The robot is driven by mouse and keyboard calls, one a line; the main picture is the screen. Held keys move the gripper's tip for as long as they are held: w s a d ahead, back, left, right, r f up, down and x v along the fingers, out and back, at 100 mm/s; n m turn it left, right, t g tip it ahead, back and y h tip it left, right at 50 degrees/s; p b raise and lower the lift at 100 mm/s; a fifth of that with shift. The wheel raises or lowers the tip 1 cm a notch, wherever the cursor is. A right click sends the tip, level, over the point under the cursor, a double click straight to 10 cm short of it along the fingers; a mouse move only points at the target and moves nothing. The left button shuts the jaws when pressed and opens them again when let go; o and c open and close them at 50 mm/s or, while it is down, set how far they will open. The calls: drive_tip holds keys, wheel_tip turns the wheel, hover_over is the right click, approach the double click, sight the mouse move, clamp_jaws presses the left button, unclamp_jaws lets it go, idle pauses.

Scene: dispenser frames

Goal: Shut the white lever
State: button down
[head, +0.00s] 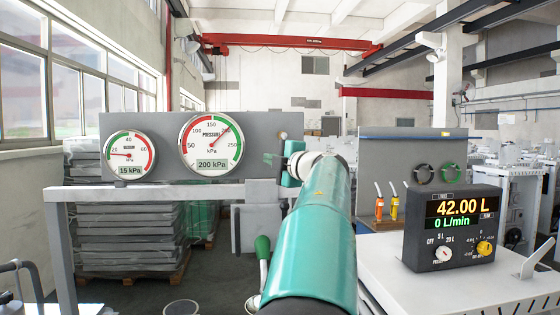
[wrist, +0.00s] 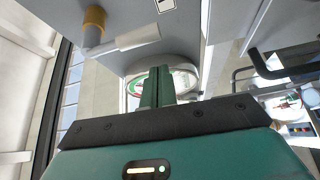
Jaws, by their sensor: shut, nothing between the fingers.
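A white lever (wrist: 138,38) shows in the wrist view at upper left, on a grey stem below a brass-coloured fitting (wrist: 95,18). My gripper's teal fingers (wrist: 156,88) are shut and empty, below and right of the lever, with a visible gap from it in that picture. In the head view my gripper (head: 269,158) is at the right end of the grey gauge panel (head: 262,125), partly hidden by my arm. I cannot pick out this lever there; my arm covers much of that area.
At right, a black display box (head: 452,228) and a pale angled handle (head: 538,257) stand on a white cabinet (head: 385,260).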

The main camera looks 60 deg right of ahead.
drive_tip(key=v, duration=0.9)
drive_tip(key=shift+s+a+r, duration=0.15)
drive_tip(key=shift+s+a, duration=0.15)
drive_tip(key=shift+a, duration=0.1)
drive_tip(key=shift+w, duration=0.1)
